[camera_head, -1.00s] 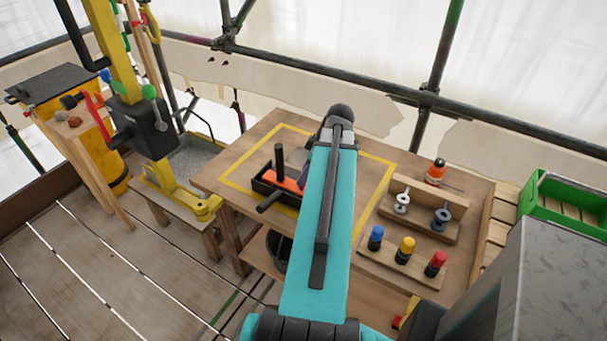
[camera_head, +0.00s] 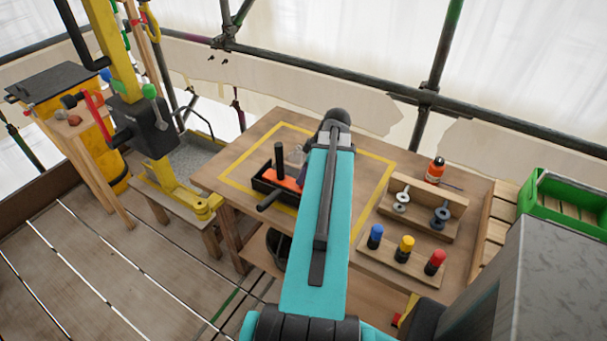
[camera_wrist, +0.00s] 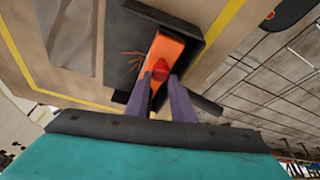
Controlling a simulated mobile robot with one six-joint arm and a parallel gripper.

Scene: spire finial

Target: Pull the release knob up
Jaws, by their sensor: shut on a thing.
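A small red knob (camera_wrist: 160,68) shows in the wrist view on an orange part (camera_wrist: 167,48) inside a dark tray-like fixture (camera_wrist: 192,14). I take it for the release knob. My gripper (camera_wrist: 161,78) has its two purple-grey fingers on either side of it, shut on it. In the head view the orange part (camera_head: 283,177) lies in the dark fixture (camera_head: 266,189) with an upright black post (camera_head: 279,160). The red knob is hidden there, and my teal arm covers most of the gripper.
The fixture stands within a yellow outline on the wooden table (camera_head: 235,165). A yellow stand (camera_head: 160,170) is left.

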